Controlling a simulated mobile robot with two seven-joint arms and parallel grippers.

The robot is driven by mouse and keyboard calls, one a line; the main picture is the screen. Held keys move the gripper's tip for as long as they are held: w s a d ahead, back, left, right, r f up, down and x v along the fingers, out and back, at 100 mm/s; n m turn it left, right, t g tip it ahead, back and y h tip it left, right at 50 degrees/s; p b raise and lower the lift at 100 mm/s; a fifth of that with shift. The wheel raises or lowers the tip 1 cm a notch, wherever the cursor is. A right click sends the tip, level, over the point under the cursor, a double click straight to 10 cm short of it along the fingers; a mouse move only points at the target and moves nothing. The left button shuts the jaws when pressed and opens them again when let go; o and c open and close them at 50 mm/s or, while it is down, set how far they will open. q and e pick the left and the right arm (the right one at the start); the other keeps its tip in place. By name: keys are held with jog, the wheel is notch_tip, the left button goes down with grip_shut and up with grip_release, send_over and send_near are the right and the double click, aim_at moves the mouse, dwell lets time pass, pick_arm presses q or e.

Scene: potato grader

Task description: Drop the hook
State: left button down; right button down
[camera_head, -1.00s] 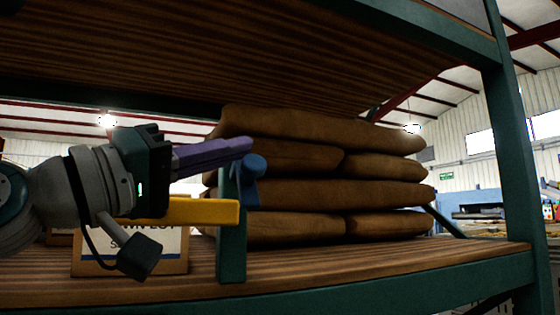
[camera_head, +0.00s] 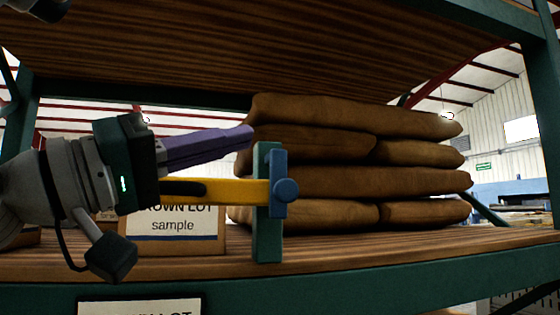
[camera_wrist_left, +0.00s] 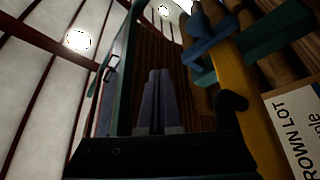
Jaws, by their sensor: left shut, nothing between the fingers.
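The blue hook (camera_head: 278,170), with a round knob, stands upright at the green post (camera_head: 266,235), across the front of the yellow bar's end. The yellow bar (camera_head: 240,191) runs level from behind my left gripper to the post. In the left wrist view the hook (camera_wrist_left: 210,38) lies across the far end of the yellow bar (camera_wrist_left: 247,100), right of my fingers. My left gripper (camera_head: 248,132) has purple fingers, shut and empty, above the bar and just left of the hook's top. The fingers also show together in the wrist view (camera_wrist_left: 158,75).
Brown sacks (camera_head: 350,182) lie stacked on the wooden shelf (camera_head: 400,240) behind the post. A "BROWN LOT sample" sign (camera_head: 175,247) stands below the bar. An upper shelf (camera_head: 270,60) hangs close overhead. A green upright (camera_head: 548,110) is at the right.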

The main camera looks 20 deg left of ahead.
pick_arm(q)
jog(key=b+v, duration=0.2)
jog(key=v, duration=0.2)
jog(key=shift+s+a+f, duration=0.15)
jog(key=shift+s+a, duration=0.1)
jog(key=shift+s, duration=0.05)
jog(key=s+d+f+m+g+y+p, duration=0.3)
jog(key=s+d+f+g+y+p, duration=0.4)
jog(key=p, duration=1.6)
jog(key=s+a+r+g+y+p, duration=0.3)
jog(key=s+r+g+p, duration=0.1)
jog(key=s+p, duration=0.4)
jog(key=s+a+r+g+y+p, duration=0.35)
jog(key=s+p, duration=0.25)
jog(key=p, duration=0.4)
notch_tip(320, 180, up, 35)
jog(key=w+p, duration=0.1)
jog(key=p, duration=3.3)
jog(key=shift+f+m+h, duration=0.2)
jog(key=shift+m+h, duration=0.15)
jog(key=shift+m, duration=0.05)
